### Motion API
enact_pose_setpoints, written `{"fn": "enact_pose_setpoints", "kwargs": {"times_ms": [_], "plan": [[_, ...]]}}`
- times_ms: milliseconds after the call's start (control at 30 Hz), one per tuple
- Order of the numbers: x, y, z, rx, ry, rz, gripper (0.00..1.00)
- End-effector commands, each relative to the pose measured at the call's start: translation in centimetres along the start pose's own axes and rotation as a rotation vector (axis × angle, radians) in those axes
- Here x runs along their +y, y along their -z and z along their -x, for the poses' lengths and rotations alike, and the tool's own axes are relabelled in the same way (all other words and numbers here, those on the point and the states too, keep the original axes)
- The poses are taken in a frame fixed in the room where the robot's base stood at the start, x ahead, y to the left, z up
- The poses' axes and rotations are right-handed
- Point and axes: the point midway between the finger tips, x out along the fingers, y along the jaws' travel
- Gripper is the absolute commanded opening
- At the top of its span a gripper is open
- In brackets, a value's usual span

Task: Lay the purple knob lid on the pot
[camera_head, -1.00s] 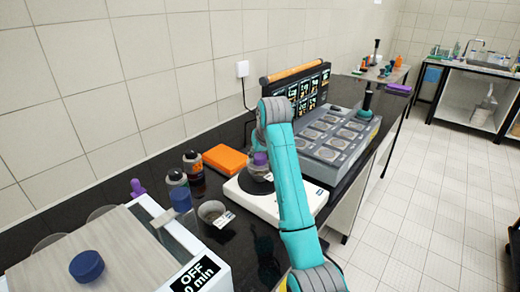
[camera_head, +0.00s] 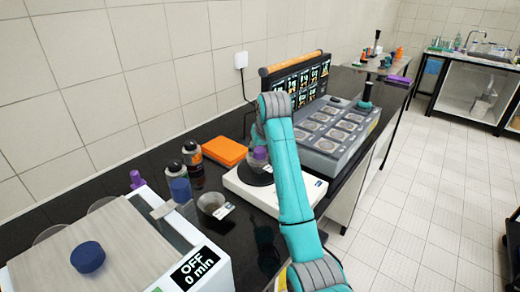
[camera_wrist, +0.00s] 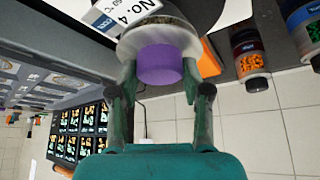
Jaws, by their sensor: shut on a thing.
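The purple knob lid (camera_wrist: 160,64) sits between the two fingers of my gripper (camera_wrist: 160,78), which is shut on its knob. In the head view its purple top (camera_head: 260,153) shows beside my arm, above the black plate of the white scale. In the head view the pot (camera_head: 257,165) is partly hidden by my arm. The lid looks at or very close to the pot's rim; I cannot tell whether they touch.
The white scale (camera_head: 300,195) is under the pot. An open bowl (camera_head: 212,205), dark bottles (camera_head: 193,158) and an orange box (camera_head: 225,151) stand to the left. A grey block with round wells (camera_head: 330,130) is behind. A shaker marked OFF (camera_head: 195,268) is front left.

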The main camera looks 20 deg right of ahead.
Motion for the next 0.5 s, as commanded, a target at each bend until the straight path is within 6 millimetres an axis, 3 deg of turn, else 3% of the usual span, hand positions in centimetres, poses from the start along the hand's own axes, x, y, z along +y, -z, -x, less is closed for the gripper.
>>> {"fn": "enact_pose_setpoints", "kwargs": {"times_ms": [500], "plan": [[0.00,-0.26,-0.47,0.000,0.000,0.000,0.19]]}}
